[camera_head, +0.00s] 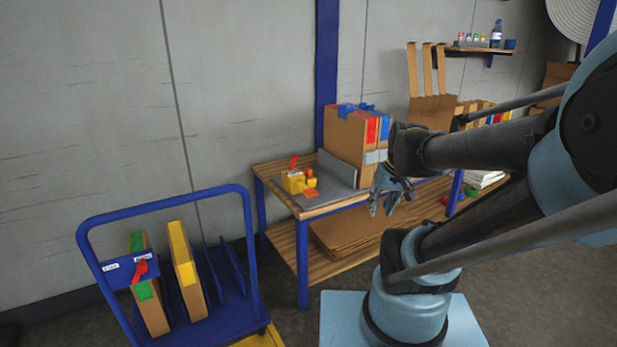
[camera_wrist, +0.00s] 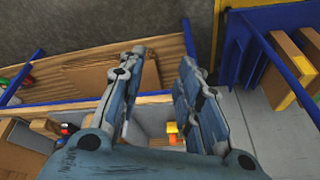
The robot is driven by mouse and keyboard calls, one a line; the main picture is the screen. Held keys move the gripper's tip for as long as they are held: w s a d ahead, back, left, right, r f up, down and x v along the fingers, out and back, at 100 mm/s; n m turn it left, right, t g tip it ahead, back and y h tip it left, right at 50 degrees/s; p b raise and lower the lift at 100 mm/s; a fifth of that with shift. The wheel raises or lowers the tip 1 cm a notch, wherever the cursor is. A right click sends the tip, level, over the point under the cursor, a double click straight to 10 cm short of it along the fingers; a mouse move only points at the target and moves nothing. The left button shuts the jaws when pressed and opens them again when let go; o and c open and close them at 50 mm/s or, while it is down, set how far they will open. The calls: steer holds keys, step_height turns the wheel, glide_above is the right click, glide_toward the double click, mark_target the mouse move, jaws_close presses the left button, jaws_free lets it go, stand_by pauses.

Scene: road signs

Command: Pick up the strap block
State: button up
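A small yellow block (camera_head: 294,184) with a red lever and orange parts sits on the grey plate of the wooden workbench; it looks like the strap block, though I cannot be sure. A small orange and yellow part (camera_wrist: 172,130) shows between my fingers in the wrist view, partly hidden by the wrist. My gripper (camera_head: 381,208) is open and empty, with its fingers apart and pointing down. It is in front of the bench's right part, to the right of the yellow block and apart from it. The fingers (camera_wrist: 157,62) also show in the wrist view.
A cardboard box (camera_head: 354,143) with red and blue straps stands on the bench beside a grey upright panel (camera_head: 337,167). A blue cart (camera_head: 223,306) holding cardboard panels is at the left. Flat cardboard (camera_head: 345,232) lies on the lower shelf. Floor is clear between cart and bench.

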steer(key=w+a+r+n+t+y, duration=0.1)
steer(key=w+a, duration=0.3)
steer(key=w, duration=0.5)
steer(key=w+a+r+n+t+y, duration=0.15)
steer(key=w+a, duration=0.25)
steer(key=w, duration=0.4)
steer(key=n+t+y, duration=0.2)
steer(key=t, duration=0.1)
glide_toward(309, 169)
steer(key=shift+x, duration=5.35)
jaws_close()
